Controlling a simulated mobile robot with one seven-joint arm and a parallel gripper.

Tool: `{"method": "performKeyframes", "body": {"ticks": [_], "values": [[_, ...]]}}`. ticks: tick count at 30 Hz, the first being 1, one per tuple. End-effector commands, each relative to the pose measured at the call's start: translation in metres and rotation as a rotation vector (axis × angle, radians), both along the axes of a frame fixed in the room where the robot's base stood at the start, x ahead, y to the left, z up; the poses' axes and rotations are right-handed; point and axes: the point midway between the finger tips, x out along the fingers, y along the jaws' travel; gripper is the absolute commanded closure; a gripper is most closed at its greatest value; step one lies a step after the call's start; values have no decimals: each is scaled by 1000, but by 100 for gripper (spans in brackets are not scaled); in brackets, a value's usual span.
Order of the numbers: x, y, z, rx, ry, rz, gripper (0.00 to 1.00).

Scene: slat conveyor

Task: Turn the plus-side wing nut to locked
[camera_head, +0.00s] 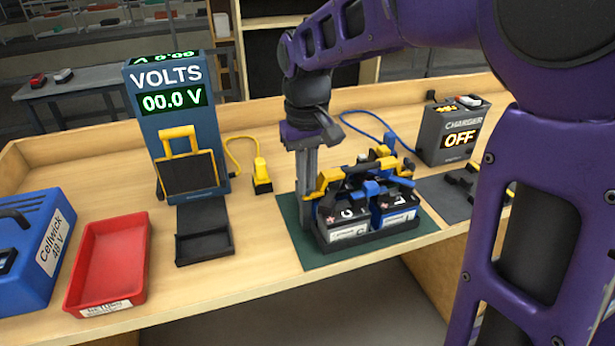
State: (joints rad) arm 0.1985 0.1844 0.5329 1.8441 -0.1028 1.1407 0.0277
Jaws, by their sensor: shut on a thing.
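Two dark batteries with pale labels (349,233) sit side by side in a black tray (372,246) on a green mat (291,238). Yellow parts (330,178) and blue parts (372,188) cross their tops. I cannot pick out the plus-side wing nut or its setting among these small parts. My gripper (308,185) points down at the left end of the batteries, close beside the yellow part. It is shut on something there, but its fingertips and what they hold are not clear. A grey upright shape below my wrist reaches down beside the left battery.
A blue voltmeter (143,80) reads 00.0 V. A black holder (205,246), a red tray (110,265) and a blue case (28,262) stand left. A charger (438,139) showing OFF stands back right. Yellow (236,150) and blue (362,118) cables lie behind. The bench's front strip is clear.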

Motion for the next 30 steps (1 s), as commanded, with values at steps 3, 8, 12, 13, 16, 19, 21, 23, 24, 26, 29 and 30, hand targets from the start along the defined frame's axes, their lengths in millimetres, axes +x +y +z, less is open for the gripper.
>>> {"method": "performKeyframes", "body": {"ticks": [3,8,12,13,16,19,21,23,24,26,29,30], "values": [[0,1,0,1,-3,-39,100],[0,1,0,1,-3,-68,100],[0,1,0,1,-3,-78,100],[0,1,0,1,-3,-79,100],[0,1,0,1,-3,-79,100],[1,1,0,1,-3,-78,100],[1,1,0,1,-3,-78,100],[1,1,0,1,-3,-78,85],[0,1,0,1,-3,-78,78],[0,1,0,1,-3,-78,67],[0,1,0,1,-2,-78,61],[0,1,0,1,-2,-78,61]]}}
